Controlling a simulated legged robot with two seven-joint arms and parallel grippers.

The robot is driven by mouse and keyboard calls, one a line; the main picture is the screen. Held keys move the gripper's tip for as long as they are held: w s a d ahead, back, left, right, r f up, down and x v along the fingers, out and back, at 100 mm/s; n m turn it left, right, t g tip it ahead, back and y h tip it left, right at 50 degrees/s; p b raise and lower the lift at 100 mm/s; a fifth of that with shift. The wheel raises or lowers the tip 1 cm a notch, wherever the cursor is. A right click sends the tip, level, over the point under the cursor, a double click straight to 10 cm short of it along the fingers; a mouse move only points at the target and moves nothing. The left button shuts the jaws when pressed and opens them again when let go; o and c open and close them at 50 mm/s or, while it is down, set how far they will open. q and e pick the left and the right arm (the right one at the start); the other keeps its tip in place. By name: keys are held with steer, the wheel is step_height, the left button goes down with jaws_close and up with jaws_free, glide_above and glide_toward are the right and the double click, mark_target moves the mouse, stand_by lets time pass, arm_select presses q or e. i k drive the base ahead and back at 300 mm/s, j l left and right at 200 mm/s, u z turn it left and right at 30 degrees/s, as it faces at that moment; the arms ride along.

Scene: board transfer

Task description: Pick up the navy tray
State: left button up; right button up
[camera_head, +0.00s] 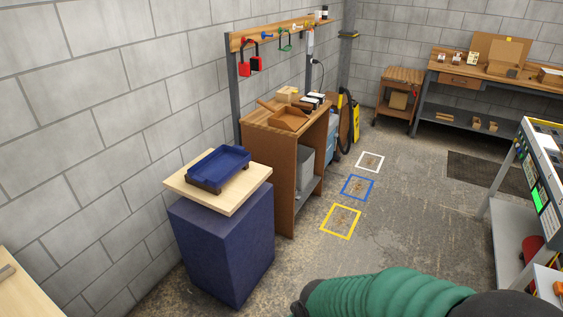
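The navy tray (219,164) is a shallow rectangular tray with raised walls. It sits a little raised on a dark brown support (205,187) on a pale wooden board (236,200). The board lies on top of a dark blue block-shaped pedestal (223,247) near the left wall. The tray looks empty. Neither of my grippers is in view. A green ribbed arm-like part with black ends shows at the bottom right, well apart from the tray.
A wooden workbench (262,133) with boxes and a wooden tray stands behind the pedestal. White, blue and yellow floor squares (341,221) lie to its right on open floor. A machine console (541,180) stands at the right edge. A pale tabletop (22,297) shows bottom left.

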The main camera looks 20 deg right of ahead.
mark_target(213, 171)
steer(key=z, duration=0.4)
steer(key=i+u, duration=0.25)
steer(key=i, duration=0.2)
steer(key=i+l+u, duration=0.2)
steer(key=i, duration=0.2)
steer(key=i+l+u, duration=0.25)
steer(key=i, duration=0.2)
steer(key=i+l+u, duration=0.25)
steer(key=i+l, duration=0.05)
steer(key=i, duration=0.1)
